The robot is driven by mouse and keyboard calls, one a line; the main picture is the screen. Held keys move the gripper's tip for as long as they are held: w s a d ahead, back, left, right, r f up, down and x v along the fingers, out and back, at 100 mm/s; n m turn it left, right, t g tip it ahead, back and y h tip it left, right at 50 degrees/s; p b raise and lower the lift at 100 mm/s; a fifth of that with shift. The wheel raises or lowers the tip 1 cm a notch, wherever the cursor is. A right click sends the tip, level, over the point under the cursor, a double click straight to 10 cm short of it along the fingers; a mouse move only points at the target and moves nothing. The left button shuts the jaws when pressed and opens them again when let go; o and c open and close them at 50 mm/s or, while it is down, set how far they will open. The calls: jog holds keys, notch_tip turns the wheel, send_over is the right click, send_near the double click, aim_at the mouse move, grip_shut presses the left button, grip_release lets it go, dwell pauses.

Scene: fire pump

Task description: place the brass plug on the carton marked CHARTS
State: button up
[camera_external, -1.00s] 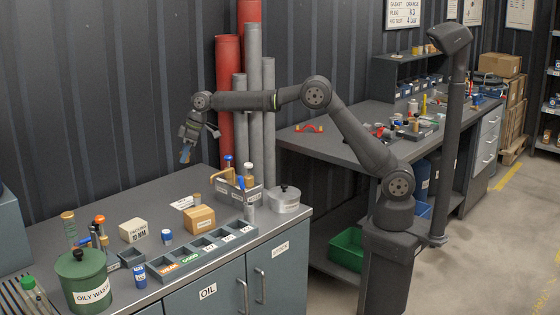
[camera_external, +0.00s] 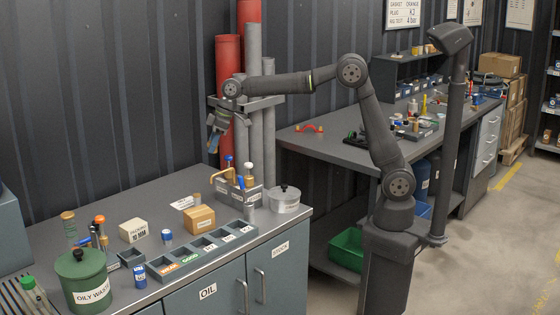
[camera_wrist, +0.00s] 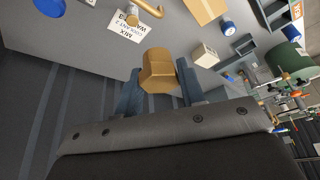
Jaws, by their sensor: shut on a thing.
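My gripper (camera_wrist: 158,88) is shut on the brass plug (camera_wrist: 158,68), a hexagonal gold-brown piece between the two blue-grey fingers in the wrist view. In the external view my gripper (camera_external: 212,143) hangs in the air above the back of the near bench, in front of the pipes; the plug is too small to make out there. I cannot read CHARTS on any box. Brown cartons (camera_external: 500,66) are stacked at the far right, beyond the second bench. A small tan box (camera_external: 200,219) stands on the near bench, and it also shows in the wrist view (camera_wrist: 206,8).
Red and grey pipes (camera_external: 254,95) stand against the wall behind my gripper. The near bench holds a tool holder (camera_external: 239,192), a pale box (camera_external: 133,231), a compartment tray (camera_external: 205,250), a grey pot (camera_external: 285,200) and a green can (camera_external: 83,280). The bench's back left is clear.

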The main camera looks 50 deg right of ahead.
jog(key=s+d, duration=0.2)
jog(key=s, duration=0.3)
send_over(206, 211)
jog(key=s+d, duration=0.1)
notch_tip(206, 211, down, 13)
jog(key=shift+d+r, duration=0.1)
jog(key=shift+f, duration=1.95)
jog(key=shift+f, duration=0.15)
jog(key=o, duration=1)
